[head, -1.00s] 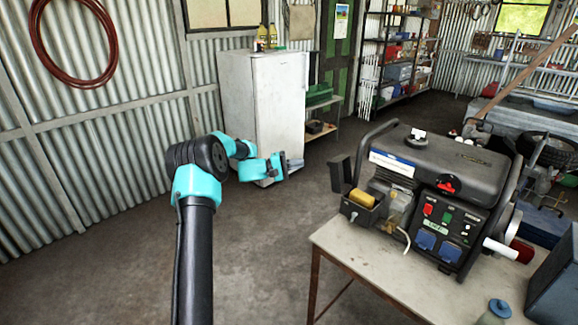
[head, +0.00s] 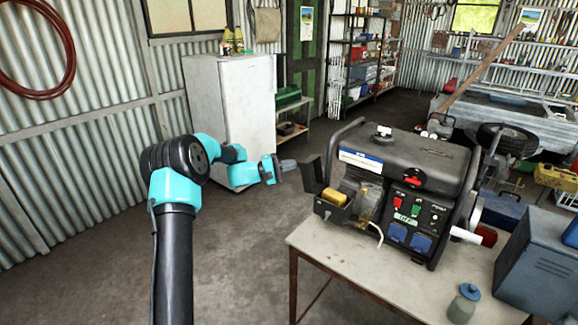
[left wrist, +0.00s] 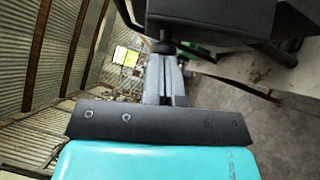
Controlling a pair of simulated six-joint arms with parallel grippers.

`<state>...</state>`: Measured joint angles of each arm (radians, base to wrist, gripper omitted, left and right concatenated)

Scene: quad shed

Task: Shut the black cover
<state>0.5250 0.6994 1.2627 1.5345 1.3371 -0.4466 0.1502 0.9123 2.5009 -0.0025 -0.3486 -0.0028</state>
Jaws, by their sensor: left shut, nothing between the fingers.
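The black cover (head: 312,174) stands open, upright at the left side of a small black box (head: 333,211) on the generator (head: 405,180). A yellow block (head: 334,196) shows inside the open box. My left gripper (head: 288,165) is shut and empty, just left of the cover; I cannot tell whether it touches it. In the left wrist view the shut fingers (left wrist: 165,80) point ahead, below a large dark part that I cannot name for certain. My right gripper is not in view.
The generator stands on a pale table (head: 375,280) with a small jar (head: 465,303) and a grey metal box (head: 540,265). A white fridge (head: 235,115) stands behind my left arm. The floor left of the table is clear.

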